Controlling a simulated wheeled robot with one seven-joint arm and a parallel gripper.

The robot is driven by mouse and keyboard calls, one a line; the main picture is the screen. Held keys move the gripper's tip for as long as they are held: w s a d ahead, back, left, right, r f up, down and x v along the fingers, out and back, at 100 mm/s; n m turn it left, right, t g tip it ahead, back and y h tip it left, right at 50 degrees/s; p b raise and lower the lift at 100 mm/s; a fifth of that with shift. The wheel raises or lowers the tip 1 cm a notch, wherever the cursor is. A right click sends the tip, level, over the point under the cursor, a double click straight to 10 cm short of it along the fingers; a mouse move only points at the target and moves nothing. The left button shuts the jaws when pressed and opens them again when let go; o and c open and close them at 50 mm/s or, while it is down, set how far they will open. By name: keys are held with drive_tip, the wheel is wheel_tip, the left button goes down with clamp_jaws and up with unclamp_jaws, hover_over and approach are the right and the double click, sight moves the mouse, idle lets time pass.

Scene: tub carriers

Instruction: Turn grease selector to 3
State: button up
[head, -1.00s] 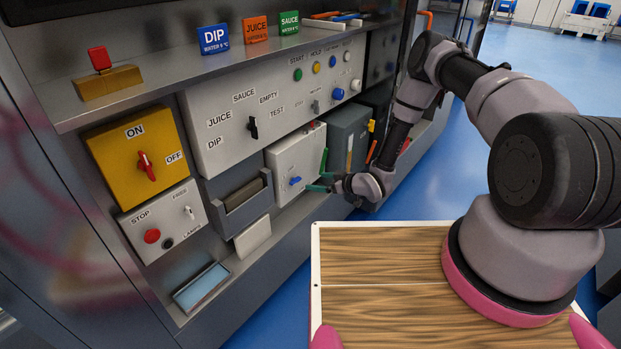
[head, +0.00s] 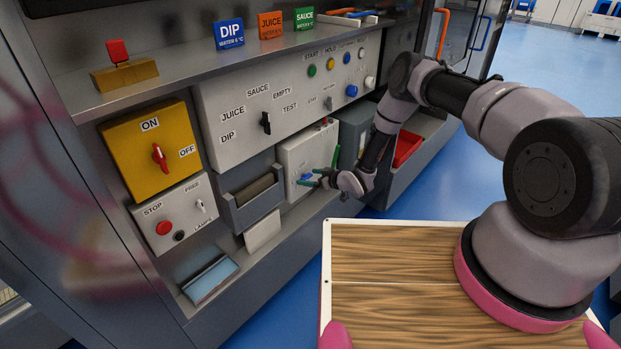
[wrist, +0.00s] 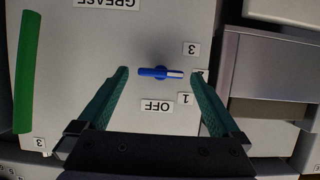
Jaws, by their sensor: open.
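The grease selector is a blue knob (wrist: 153,72) on a white box (head: 296,152) whose GREASE label shows upside down in the wrist view. The knob's white end points right in that view, between the 3 (wrist: 191,48) and the 1 (wrist: 186,98). The OFF label (wrist: 157,106) sits below the knob. My gripper (wrist: 160,74) is open, with one teal finger on each side of the knob and a gap to it on both sides. The right fingertip covers the spot the white end points at. In the head view my gripper (head: 312,178) is at the box front, partly hiding the knob.
A green handle (wrist: 26,72) stands on the box, left of my fingers in the wrist view. A grey holder (head: 252,203) is left of the box in the head view. A red bin (head: 407,147) lies right of my wrist. Another panel with a black selector (head: 265,123) is above.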

drive_tip(key=c, duration=1.4)
drive_tip(key=shift+s, duration=0.1)
drive_tip(key=n, duration=0.1)
drive_tip(key=n+t+h, duration=0.1)
drive_tip(key=n, duration=0.1)
drive_tip(key=shift+s+a+f+t, duration=0.1)
drive_tip(key=shift+s+a+t, duration=0.1)
drive_tip(key=shift+t, duration=0.1)
drive_tip(key=shift+s+f+n+t+h, duration=0.15)
drive_tip(key=shift+n+t+h, duration=0.45)
drive_tip(key=shift+n+t, duration=0.65)
drive_tip(key=shift+n, duration=0.45)
drive_tip(key=o, duration=1.4)
